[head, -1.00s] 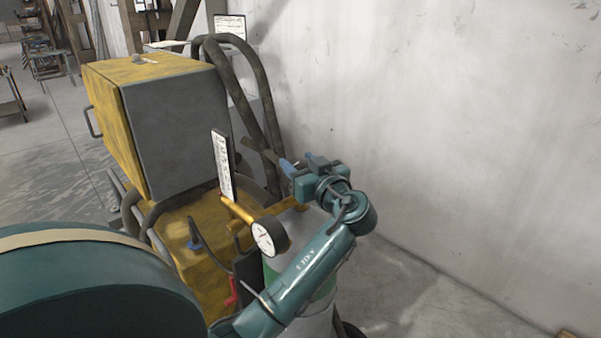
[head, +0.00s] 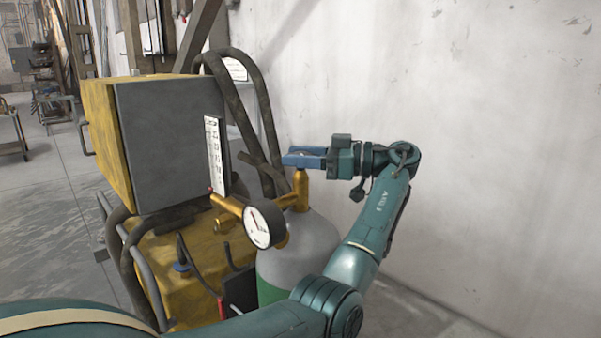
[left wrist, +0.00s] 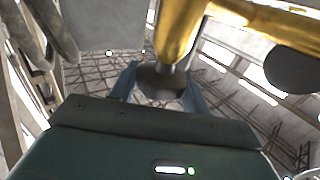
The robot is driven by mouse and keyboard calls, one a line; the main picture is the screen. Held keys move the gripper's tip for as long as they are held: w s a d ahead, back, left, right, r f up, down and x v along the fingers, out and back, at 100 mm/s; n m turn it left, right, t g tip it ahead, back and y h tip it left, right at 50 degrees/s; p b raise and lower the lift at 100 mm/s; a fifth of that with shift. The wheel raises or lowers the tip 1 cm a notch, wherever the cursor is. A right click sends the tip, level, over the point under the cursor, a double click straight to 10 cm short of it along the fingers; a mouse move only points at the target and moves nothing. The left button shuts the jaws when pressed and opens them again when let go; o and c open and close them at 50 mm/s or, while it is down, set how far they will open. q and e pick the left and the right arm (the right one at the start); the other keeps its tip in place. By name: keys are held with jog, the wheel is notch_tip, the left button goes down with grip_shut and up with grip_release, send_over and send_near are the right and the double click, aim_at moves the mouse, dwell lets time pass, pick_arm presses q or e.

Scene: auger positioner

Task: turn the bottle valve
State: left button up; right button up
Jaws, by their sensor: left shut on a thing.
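The gas bottle (head: 305,245) is grey on top with a green band, and it stands upright beside the yellow machine. A brass valve body (head: 300,190) rises from its top, and a brass fitting carries a round white-faced gauge (head: 264,224). My left gripper (head: 290,158) comes in level from the right at the top of the brass stem. In the left wrist view, its blue fingers stand either side of a dark round valve knob (left wrist: 162,82) below the brass body (left wrist: 180,30). The gripper is shut on this knob; the fingers hide it in the head view. My right gripper is not in view.
The yellow and grey machine box (head: 165,140) stands left of the bottle, with a white scale plate (head: 215,155) on its edge. Thick dark hoses (head: 255,100) loop behind the valve. A bare wall (head: 480,120) closes the right side.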

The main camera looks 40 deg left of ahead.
pick_arm(q)
jog(key=shift+n+g+h+b, duration=1)
jog(key=shift+n+g+b, duration=0.15)
jog(key=shift+g, duration=0.25)
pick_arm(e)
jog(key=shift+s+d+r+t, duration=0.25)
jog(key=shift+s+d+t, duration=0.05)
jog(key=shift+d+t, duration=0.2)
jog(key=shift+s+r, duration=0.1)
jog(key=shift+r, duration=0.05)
pick_arm(q)
jog(key=o, duration=1)
jog(key=shift+c, duration=0.2)
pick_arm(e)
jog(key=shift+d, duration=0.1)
